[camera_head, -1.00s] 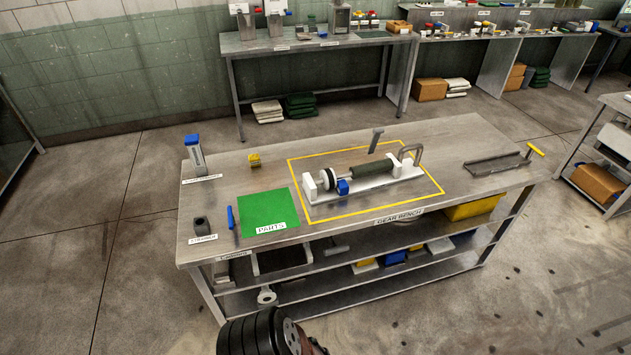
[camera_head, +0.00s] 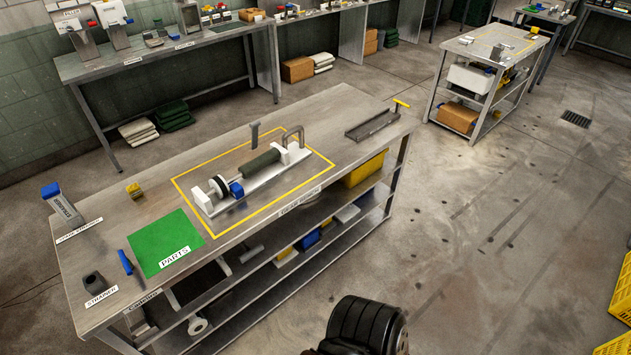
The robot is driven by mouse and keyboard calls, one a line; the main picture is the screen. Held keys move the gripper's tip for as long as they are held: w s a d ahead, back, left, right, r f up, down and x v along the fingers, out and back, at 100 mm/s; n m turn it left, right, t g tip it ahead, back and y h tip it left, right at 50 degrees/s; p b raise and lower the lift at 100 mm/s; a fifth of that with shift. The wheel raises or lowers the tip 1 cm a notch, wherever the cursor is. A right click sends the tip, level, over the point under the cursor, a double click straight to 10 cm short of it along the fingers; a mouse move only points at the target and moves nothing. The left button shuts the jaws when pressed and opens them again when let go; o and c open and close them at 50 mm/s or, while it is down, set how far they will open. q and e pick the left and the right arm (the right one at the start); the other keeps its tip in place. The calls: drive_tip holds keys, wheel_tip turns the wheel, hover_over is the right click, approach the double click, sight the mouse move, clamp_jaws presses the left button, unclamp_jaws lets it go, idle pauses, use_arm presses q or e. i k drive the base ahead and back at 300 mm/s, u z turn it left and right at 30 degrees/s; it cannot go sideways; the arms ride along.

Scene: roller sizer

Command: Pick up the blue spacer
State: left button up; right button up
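A small blue block (camera_head: 236,189), which looks like the blue spacer, sits at the near side of the roller sizer (camera_head: 268,186). The sizer has a white base, a dark green roller and a black-and-white disc at its left end. It stands inside the yellow outline on the gear bench (camera_head: 345,112). The block is too small to tell how it is seated. Neither of my grippers shows in this view.
A green parts mat (camera_head: 160,236), a blue-handled tool (camera_head: 127,263) and a blue-topped bottle (camera_head: 62,205) are on the bench's left. A metal tray (camera_head: 372,126) lies at its right end. Yellow crates (camera_head: 613,344) stand at the lower right. Open floor lies right of the bench.

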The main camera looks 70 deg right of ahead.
sight(238, 191)
drive_tip(key=z, duration=1.1)
drive_tip(key=i, duration=0.2)
